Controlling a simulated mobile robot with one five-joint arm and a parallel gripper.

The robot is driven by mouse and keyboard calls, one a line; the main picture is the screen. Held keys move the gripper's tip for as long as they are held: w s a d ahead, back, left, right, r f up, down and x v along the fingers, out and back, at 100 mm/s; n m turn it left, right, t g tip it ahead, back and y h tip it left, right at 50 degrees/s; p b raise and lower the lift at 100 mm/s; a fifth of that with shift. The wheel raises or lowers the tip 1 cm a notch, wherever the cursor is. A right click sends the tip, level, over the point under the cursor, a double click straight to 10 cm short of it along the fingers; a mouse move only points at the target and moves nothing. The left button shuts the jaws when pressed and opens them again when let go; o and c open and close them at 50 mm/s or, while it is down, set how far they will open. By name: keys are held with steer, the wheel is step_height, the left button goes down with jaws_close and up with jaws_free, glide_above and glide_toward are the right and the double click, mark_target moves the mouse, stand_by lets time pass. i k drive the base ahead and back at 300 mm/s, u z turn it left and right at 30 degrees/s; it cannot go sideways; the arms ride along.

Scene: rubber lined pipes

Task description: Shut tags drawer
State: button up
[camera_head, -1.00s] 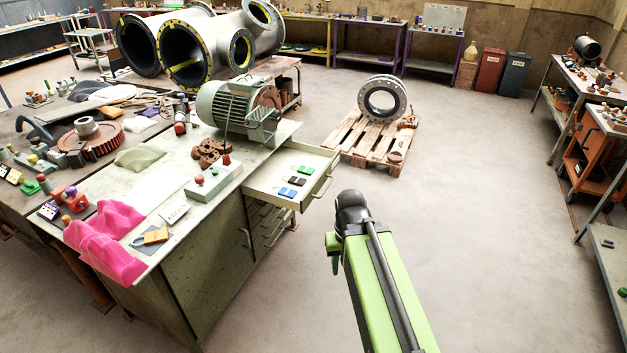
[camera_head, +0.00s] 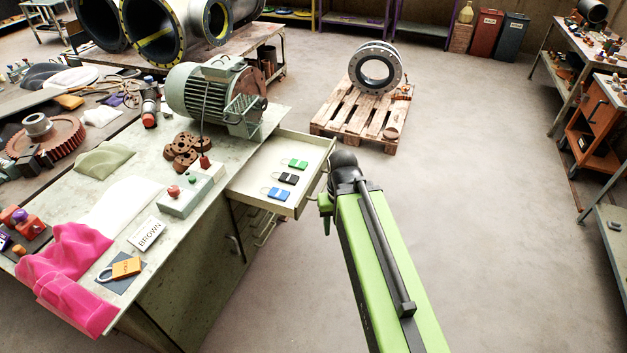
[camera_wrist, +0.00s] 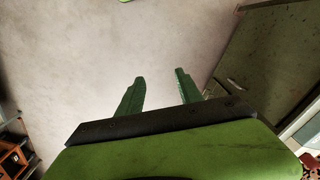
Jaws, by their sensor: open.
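The tags drawer (camera_head: 252,182) stands pulled out from the right side of the workbench cabinet in the head view. It holds a green tag (camera_head: 298,163), a black tag (camera_head: 288,178) and a blue tag (camera_head: 278,194). Its front panel and handle face right. My gripper (camera_wrist: 159,84) is open and empty in the wrist view, with two green fingers apart over bare floor. In the head view my arm reaches up just right of the drawer front; the fingers are mostly hidden there. I cannot tell whether anything touches the drawer.
The cabinet (camera_wrist: 262,62) fills the right of the wrist view. A pallet (camera_head: 352,128) with a flanged ring stands beyond. The floor right of my arm is clear.

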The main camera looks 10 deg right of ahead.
mark_target(281, 143)
steer(key=k, duration=1.35)
steer(key=u, duration=0.35)
steer(key=i, duration=1.35)
steer(key=u, duration=0.45)
steer(key=i, duration=0.6)
steer(key=u, duration=0.15)
